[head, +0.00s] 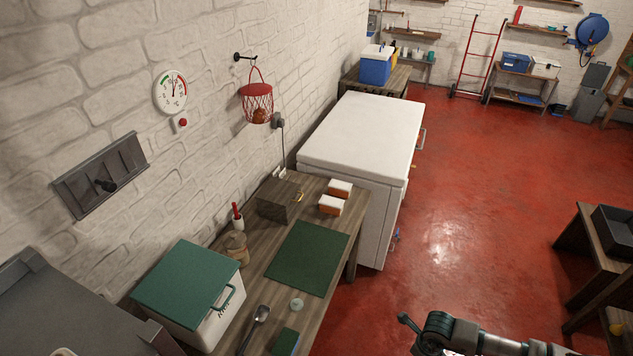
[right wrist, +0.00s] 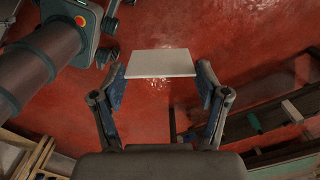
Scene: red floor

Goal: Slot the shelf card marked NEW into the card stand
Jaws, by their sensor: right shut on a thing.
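A plain white card (right wrist: 160,63) is held between the two fingers of my right gripper (right wrist: 162,80) in the right wrist view. The fingers press on its left and right edges, and the card is clear of the red floor. No NEW marking shows on the visible face. In the head view part of my arm (head: 455,334) enters at the bottom right, over the floor; the held card cannot be made out clearly there. I cannot pick out the card stand for sure; a dark wooden block (head: 279,200) stands on the workbench. My left gripper is not in view.
The wooden workbench (head: 258,262) along the wall holds a green mat (head: 307,258), orange-and-white boxes (head: 335,197), a green-lidded cooler (head: 190,285), and a ladle (head: 256,325). A white chest freezer (head: 362,140) stands beyond. Open red floor (head: 460,215) lies to the right.

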